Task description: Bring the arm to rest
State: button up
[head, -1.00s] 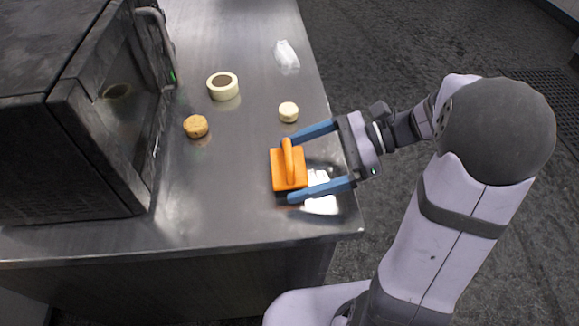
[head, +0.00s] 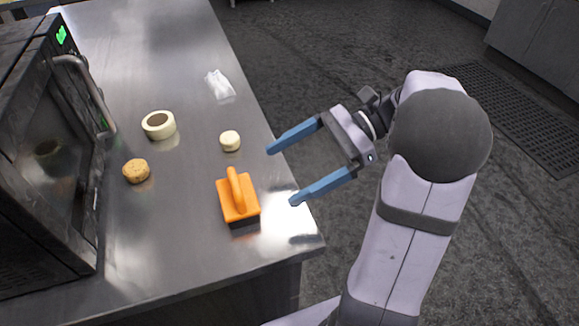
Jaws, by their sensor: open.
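My gripper (head: 282,177) is open and empty, with its two blue fingers spread wide and pointing left. It hangs in the picture at the right edge of the steel table, apart from everything on it. The orange block with a handle (head: 238,200) sits on the table to the left of the fingers, free of them. My arm rises from the bottom right of the head view.
On the steel table (head: 190,235) stand a small cream round piece (head: 230,141), a tape-like ring (head: 159,125), a brown round piece (head: 136,171) and a crumpled clear-white item (head: 219,85). A dark oven (head: 45,190) stands at left. Open floor (head: 330,60) lies right.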

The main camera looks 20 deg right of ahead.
jog(key=w+a+r+m+t+h+p, duration=0.25)
jog(key=w+r+m+t+p, duration=0.65)
jog(key=w, duration=0.5)
jog(key=w+d+r+m+t+h+p, duration=0.25)
jog(key=w+r+m+h+p, duration=0.2)
jog(key=m, duration=0.45)
jog(key=w+d+r+m+t+h+p, duration=0.25)
jog(key=m+p, duration=0.25)
jog(key=m, duration=0.4)
jog(key=s+d+m+g+h+p, duration=0.5)
jog(key=s+m+p, duration=0.4)
jog(key=m, duration=0.6)
jog(key=s+a+m+g+p, duration=0.3)
jog(key=s+m, duration=0.3)
jog(key=s, duration=0.4)
jog(key=s+a+f+m+g+y+p, duration=0.1)
jog(key=s+a+m+g+p, duration=0.2)
jog(key=s, duration=0.7)
jog(key=a+m+g, duration=0.2)
jog(key=m+g, duration=0.1)
jog(key=shift+s+a, duration=0.3)
